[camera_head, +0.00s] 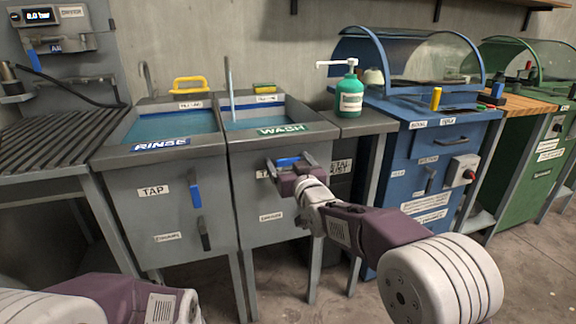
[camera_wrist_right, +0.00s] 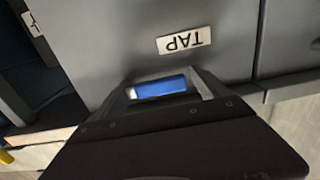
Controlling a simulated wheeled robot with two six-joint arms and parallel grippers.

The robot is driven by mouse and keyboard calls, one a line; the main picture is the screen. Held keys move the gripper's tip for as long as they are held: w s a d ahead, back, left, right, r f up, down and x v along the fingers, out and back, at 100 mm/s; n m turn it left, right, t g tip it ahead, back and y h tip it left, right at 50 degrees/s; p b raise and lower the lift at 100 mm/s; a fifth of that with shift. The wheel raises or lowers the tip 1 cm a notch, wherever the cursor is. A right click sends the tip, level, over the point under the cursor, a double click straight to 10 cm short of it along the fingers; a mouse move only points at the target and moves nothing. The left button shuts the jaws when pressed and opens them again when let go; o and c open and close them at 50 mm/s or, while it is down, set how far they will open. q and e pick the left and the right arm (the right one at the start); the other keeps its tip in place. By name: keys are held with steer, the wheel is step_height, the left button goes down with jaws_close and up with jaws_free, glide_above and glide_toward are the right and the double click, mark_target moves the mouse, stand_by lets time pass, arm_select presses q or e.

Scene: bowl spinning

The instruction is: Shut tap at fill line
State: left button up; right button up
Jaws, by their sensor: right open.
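The WASH basin (camera_head: 270,131) holds blue water (camera_head: 262,112). A pale bluish column, seemingly running water, drops from its spout (camera_head: 228,68). A FILL LINE label (camera_head: 268,99) is on its back wall; the exact level against it is hard to tell. The WASH tap lever (camera_head: 290,160) is blue and lies sideways on the front panel. My right gripper (camera_head: 289,168) is open at this lever. In the right wrist view the blue lever (camera_wrist_right: 158,88) lies between the fingers, below the TAP label (camera_wrist_right: 184,40); contact is unclear. My left gripper is out of view.
The RINSE basin (camera_head: 160,145) with its blue lever (camera_head: 195,195) hanging down stands to the left. A green soap bottle (camera_head: 349,95) stands right of WASH. A blue cabinet (camera_head: 420,170) stands farther right, and a ribbed drainboard (camera_head: 55,138) far left.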

jaws_close()
steer(key=shift+f, duration=0.15)
steer(key=f+n+b, duration=0.1)
steer(key=n, duration=0.1)
steer(key=shift+d+f+n, duration=0.1)
steer(key=shift+f+n, duration=0.1)
steer(key=shift+n, duration=0.1)
steer(key=shift+w+d+f+n+b, duration=0.1)
steer(key=shift+d+f+n+b, duration=0.35)
steer(key=shift+n, duration=0.9)
steer(key=shift+w+d+f+n+b, duration=0.2)
steer(key=shift+f+n+b, duration=0.4)
steer(key=shift+n, duration=0.7)
steer(key=shift+w+d+f+n+b, duration=0.1)
steer(key=shift+d+f+n+b, duration=0.4)
steer(key=shift+n, duration=0.85)
steer(key=shift+f, duration=0.15)
